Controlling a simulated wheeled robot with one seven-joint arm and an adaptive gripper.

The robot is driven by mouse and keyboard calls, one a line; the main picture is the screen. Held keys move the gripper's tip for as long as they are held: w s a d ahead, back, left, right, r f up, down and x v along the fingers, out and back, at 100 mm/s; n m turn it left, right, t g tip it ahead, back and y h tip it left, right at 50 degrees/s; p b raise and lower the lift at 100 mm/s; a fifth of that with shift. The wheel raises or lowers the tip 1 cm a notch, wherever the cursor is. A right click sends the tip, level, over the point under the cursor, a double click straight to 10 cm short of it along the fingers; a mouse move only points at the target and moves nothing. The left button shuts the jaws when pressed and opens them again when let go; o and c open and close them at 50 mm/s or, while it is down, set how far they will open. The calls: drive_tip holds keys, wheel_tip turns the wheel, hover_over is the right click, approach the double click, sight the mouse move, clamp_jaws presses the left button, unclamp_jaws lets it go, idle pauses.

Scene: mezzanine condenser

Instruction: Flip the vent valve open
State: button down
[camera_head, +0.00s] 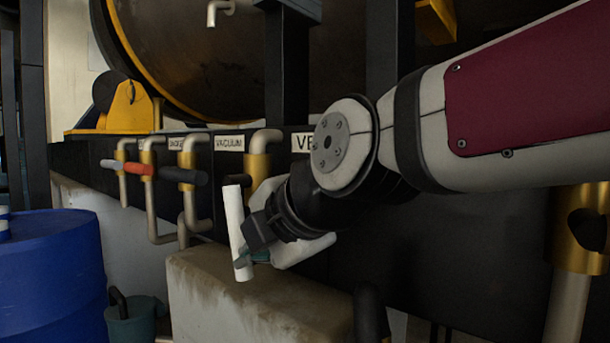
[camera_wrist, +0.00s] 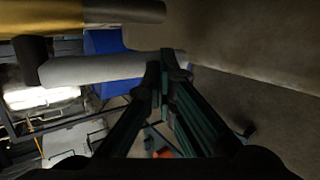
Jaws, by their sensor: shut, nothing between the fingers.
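The vent valve has a gold body (camera_head: 259,166) beside a label that starts with "VE"; my arm hides the rest of that label. A long white handle (camera_head: 236,228) slants down from a dark piece near this body. My gripper (camera_head: 254,257) is shut and empty, its fingertips at the handle's lower end. In the wrist view, the white handle (camera_wrist: 110,68) lies across the picture, and its end meets or nearly meets the closed fingertips (camera_wrist: 165,62). I cannot tell if they touch.
Other gold valves with white, red and black handles (camera_head: 181,175) stand to the left on bent pipes. A blue drum (camera_head: 52,280) is at lower left. A pale concrete block (camera_head: 215,300) lies below my gripper. A large tank (camera_head: 190,60) is behind.

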drive_tip(key=shift+b+x, duration=0.7)
drive_tip(key=shift+x, duration=0.3)
drive_tip(key=shift+s+a, duration=0.1)
drive_tip(key=shift+a, duration=0.2)
